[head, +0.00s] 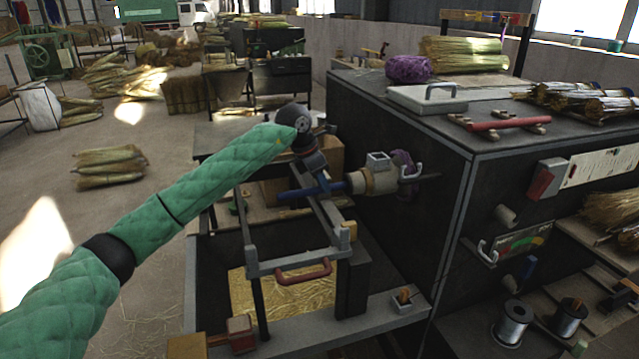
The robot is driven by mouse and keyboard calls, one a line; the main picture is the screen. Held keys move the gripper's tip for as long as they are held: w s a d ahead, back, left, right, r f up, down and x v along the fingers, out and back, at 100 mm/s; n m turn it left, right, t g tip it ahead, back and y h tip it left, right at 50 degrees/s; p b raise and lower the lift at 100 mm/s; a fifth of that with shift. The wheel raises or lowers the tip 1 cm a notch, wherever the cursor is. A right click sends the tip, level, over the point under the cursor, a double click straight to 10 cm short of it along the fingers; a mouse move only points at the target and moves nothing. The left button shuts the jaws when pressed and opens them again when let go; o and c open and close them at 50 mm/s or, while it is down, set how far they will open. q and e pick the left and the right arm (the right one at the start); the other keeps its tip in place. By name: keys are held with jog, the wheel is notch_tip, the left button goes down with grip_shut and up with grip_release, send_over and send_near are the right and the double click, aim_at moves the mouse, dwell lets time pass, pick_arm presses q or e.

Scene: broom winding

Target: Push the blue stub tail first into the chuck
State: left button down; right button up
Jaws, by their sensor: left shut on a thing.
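My left arm, in a green quilted sleeve, comes in from the left. Its dark gripper (321,179) points down and is shut on the blue stub (335,187). The stub is a short blue rod, held roughly level above the frame of the winding machine. Its right end is at the mouth of the chuck (371,181), a beige and metal cylinder on the side of the dark cabinet. I cannot tell whether the stub's end is inside the chuck or only against it. The fingers hide part of the stub. My right gripper is not in view.
A grey metal frame with a red handle (303,272) stands below the stub. The dark cabinet (400,140) is close on the right, with a purple bundle (408,69) and straw on top. Wire spools (512,322) stand at lower right. Straw bundles lie on the floor at left.

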pick_arm(q)
jog(key=shift+w+d, duration=0.4)
jog(key=shift+d, duration=0.4)
jog(key=c, duration=1.2)
grip_release()
